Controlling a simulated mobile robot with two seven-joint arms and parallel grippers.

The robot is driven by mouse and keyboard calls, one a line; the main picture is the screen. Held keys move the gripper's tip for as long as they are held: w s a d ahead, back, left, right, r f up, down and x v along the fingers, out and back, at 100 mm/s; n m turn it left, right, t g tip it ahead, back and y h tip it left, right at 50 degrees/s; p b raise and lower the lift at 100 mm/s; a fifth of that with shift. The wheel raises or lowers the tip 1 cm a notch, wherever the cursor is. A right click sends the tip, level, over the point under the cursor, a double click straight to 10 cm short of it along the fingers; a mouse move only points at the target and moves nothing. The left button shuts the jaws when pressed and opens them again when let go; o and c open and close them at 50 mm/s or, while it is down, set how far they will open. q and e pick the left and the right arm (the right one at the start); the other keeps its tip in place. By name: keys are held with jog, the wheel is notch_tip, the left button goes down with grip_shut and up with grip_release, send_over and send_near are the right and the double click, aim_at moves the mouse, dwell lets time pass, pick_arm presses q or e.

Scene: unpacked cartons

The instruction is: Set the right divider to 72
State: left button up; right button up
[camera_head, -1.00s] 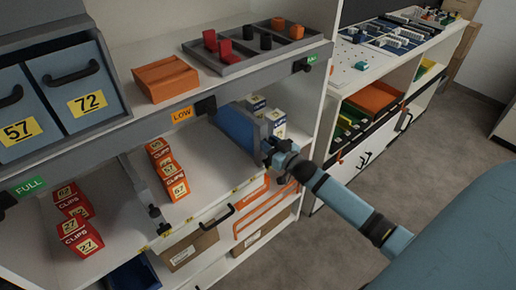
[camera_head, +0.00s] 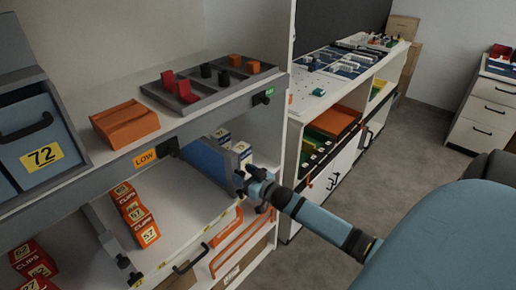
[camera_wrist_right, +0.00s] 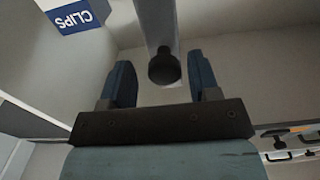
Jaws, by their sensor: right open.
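The right divider (camera_head: 205,160) stands on the lower shelf as an upright panel with a blue side face, beside several blue-and-white boxes (camera_head: 242,150). My right gripper (camera_head: 250,186) is at its front end. In the right wrist view the divider (camera_wrist_right: 155,20) is a grey bar ending in a round black knob (camera_wrist_right: 164,66). The knob lies between the two blue fingers of my open gripper (camera_wrist_right: 160,84), with gaps visible on both sides. My left gripper is not in view.
A grey left divider (camera_head: 101,228) stands left of the orange clip boxes (camera_head: 136,212). An orange LOW tag (camera_head: 145,157) is on the upper shelf edge. Above are a bin marked 72 (camera_head: 40,150) and a divided tray (camera_head: 205,93). Shelf space between the dividers is partly free.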

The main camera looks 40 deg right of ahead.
jog(key=s+d, duration=0.1)
jog(key=s, duration=1.2)
